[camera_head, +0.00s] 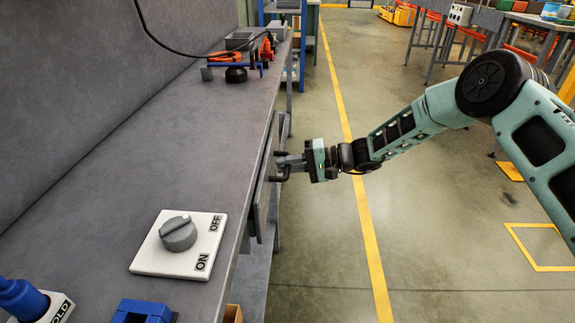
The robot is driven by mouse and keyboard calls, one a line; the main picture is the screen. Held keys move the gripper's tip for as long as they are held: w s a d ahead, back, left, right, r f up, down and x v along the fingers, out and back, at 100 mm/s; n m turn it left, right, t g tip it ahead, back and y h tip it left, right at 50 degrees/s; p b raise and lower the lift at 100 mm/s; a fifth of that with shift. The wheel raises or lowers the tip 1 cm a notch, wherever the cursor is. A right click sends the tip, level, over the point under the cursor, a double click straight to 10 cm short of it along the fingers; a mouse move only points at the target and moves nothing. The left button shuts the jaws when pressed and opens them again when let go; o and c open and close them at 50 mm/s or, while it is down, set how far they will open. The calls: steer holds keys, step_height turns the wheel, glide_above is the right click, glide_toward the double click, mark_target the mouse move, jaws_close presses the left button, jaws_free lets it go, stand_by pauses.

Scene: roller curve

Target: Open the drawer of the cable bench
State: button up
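The cable bench (130,150) has a long grey top running along the left. The drawer's grey front panel (262,198) shows edge-on below the bench's right edge, at mid-length. A dark handle (284,178) sticks out from it to the right. My gripper (287,162) reaches in from the right, level with the handle, with its fingers at or around it. The fingers and handle overlap in this view, so I cannot tell whether they grip it. The panel stands close to the bench edge, and the inside of the drawer is not visible.
A white plate with a grey ON/OFF knob (179,233) lies on the bench top. Blue parts (142,311) are at the near edge. Orange and blue fixtures (236,73) and a black cable (165,45) are farther back. The floor (325,240) right of the bench is clear.

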steer(key=shift+d, duration=0.1)
jaws_close()
steer(key=f+b+v, duration=0.1)
steer(key=f+v, duration=0.1)
steer(key=v, duration=1.1)
steer(key=d+f+b+v, duration=0.1)
steer(key=f+b+v, duration=0.1)
steer(key=v, duration=1.1)
steer(key=shift+d+f, duration=0.35)
steer(key=shift+f, duration=0.4)
steer(key=o, duration=0.7)
jaws_free()
steer(key=v, duration=1.7)
steer(key=shift+d+b, duration=0.2)
steer(key=shift+b, duration=0.2)
steer(key=shift+a, duration=0.1)
